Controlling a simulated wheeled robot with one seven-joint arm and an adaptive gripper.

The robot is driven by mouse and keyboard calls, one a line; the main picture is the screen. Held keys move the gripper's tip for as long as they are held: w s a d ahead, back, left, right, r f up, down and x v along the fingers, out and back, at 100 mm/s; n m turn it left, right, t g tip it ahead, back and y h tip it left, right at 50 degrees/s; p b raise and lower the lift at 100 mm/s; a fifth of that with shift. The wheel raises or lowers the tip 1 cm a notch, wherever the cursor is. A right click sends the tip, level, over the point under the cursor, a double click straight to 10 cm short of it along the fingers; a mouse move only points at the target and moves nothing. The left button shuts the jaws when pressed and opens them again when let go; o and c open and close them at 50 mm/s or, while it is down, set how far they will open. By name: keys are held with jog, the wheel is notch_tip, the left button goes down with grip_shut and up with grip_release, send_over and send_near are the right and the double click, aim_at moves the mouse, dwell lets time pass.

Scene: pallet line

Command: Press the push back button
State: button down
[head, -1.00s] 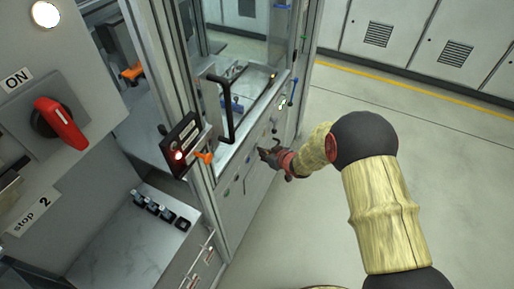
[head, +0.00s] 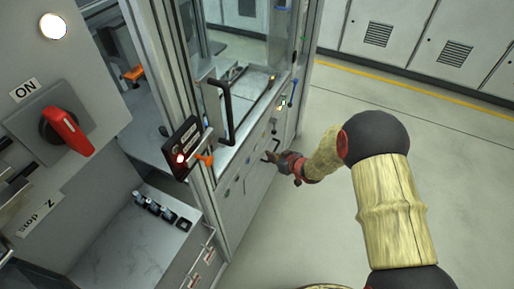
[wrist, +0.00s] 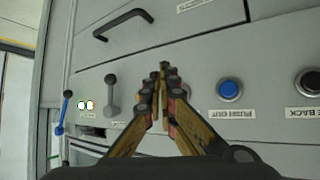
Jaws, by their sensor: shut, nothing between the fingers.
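The wrist view shows a row of buttons on a grey panel (wrist: 265,60). A blue round button (wrist: 230,90) has a label that seems to read "PUSH OUT" (wrist: 230,115). A dark round button (wrist: 309,82) sits at the right edge. The label by it, cut off by the frame, ends in "BACK" (wrist: 303,113). My gripper (wrist: 163,72) is shut and empty, its fingertips left of the blue button. Whether they touch the panel is unclear. In the head view my gripper (head: 268,158) is beside the machine's front panel, where the buttons are too small to read.
A black handle (wrist: 123,22), a grey lever (wrist: 111,95), a blue lever (wrist: 64,112) and small lights (wrist: 86,105) are on the panel. In the head view a red switch (head: 68,130) and an orange knob (head: 205,159) stand left. The floor (head: 300,230) at right is open.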

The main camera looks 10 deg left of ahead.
jog(key=shift+s+d+p, duration=0.15)
jog(key=shift+s+d, duration=0.05)
jog(key=shift+d, duration=0.35)
jog(key=shift+s+d+p, duration=0.15)
jog(key=shift+s+d, duration=0.05)
jog(key=shift+d, duration=0.35)
